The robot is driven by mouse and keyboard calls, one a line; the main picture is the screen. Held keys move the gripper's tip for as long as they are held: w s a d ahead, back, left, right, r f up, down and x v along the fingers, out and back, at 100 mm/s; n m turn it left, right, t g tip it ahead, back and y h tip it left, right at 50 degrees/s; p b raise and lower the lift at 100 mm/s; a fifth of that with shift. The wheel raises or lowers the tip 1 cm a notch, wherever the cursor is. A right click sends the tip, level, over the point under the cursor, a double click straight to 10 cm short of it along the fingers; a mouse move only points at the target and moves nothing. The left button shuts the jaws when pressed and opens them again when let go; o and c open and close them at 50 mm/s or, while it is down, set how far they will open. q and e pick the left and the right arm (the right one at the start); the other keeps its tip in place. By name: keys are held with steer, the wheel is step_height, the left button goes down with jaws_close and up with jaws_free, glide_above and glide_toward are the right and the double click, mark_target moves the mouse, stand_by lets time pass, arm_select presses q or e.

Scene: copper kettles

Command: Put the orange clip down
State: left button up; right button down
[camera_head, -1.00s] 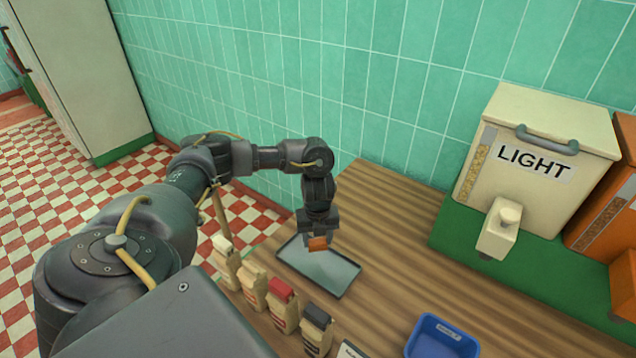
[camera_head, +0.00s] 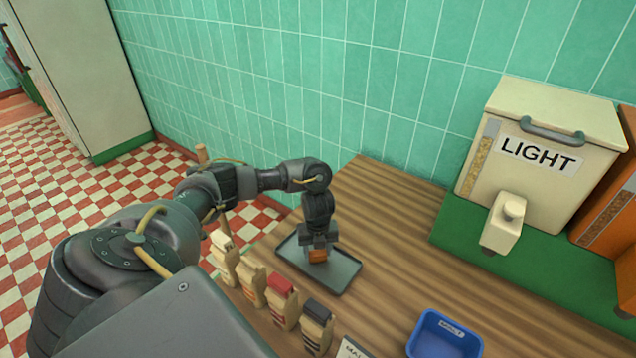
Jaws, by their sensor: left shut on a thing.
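The orange clip (camera_head: 318,256) is between the fingers of my left gripper (camera_head: 318,250), which is shut on it. The gripper points down over a dark grey tray (camera_head: 340,279) on the wooden counter. The clip is low over the tray's middle; I cannot tell whether it touches the tray. The gripper hides part of the clip and the tray's far edge. My right gripper is not in view.
Several paper bags with coloured tops, one of them red (camera_head: 281,303), stand in a row close in front of the tray. A blue bin (camera_head: 443,335) is at the front right. A cream LIGHT dispenser (camera_head: 541,155) stands at the back right. Bare counter (camera_head: 395,225) lies between.

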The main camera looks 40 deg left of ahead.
mark_target(318, 252)
arm_select(q)
steer(key=shift+f, duration=0.15)
steer(key=o, duration=0.9)
steer(key=shift+o, duration=0.2)
steer(key=shift+r, duration=0.2)
step_height(318, 252, up, 12)
steer(key=p, duration=0.3)
